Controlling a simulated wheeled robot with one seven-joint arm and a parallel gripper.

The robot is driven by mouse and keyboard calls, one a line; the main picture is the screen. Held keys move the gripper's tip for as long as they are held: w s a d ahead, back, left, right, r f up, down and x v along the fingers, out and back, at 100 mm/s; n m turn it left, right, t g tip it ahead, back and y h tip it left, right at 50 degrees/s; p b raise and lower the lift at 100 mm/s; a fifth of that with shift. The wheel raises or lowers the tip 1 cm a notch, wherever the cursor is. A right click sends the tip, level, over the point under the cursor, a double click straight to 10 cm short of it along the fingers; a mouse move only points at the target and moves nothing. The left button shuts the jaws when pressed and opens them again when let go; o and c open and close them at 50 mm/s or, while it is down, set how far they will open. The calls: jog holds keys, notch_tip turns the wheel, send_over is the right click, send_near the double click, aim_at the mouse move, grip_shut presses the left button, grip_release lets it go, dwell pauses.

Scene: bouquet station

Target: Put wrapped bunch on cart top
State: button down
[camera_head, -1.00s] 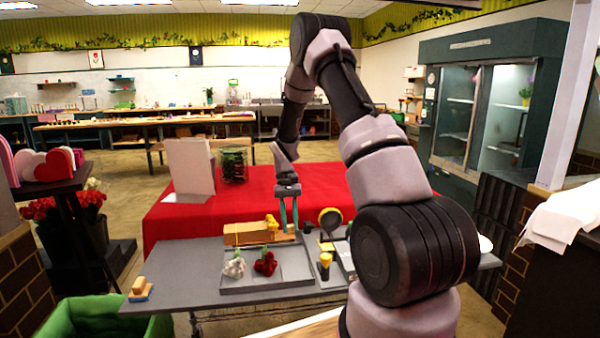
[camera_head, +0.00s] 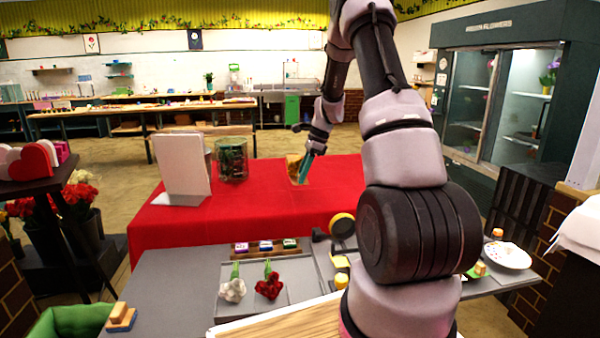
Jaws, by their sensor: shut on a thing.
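My gripper (camera_head: 304,170), with teal fingers, is at the far end of my arm, over the red-covered surface (camera_head: 250,213). It is shut on the wrapped bunch (camera_head: 294,167), of which a brown paper part shows left of the fingers. The fingers and arm hide some of the bunch. It is low over the red cover, and I cannot tell whether it touches it. I see nothing clearly marked as a cart; the red-covered surface stands behind the grey worktable (camera_head: 185,285).
A white board (camera_head: 184,165) and a dark green wire-like container (camera_head: 232,158) stand on the red cover, left of my gripper. A grey tray (camera_head: 305,292) holds a white bunch (camera_head: 232,288) and a red bunch (camera_head: 269,285). The red cover's front middle is clear.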

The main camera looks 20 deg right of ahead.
jog(key=shift+f, duration=4)
jog(key=shift+a+f, duration=0.1)
jog(key=shift+f, duration=0.2)
jog(key=shift+c, duration=1)
grip_release()
jog(key=shift+r, duration=3.5)
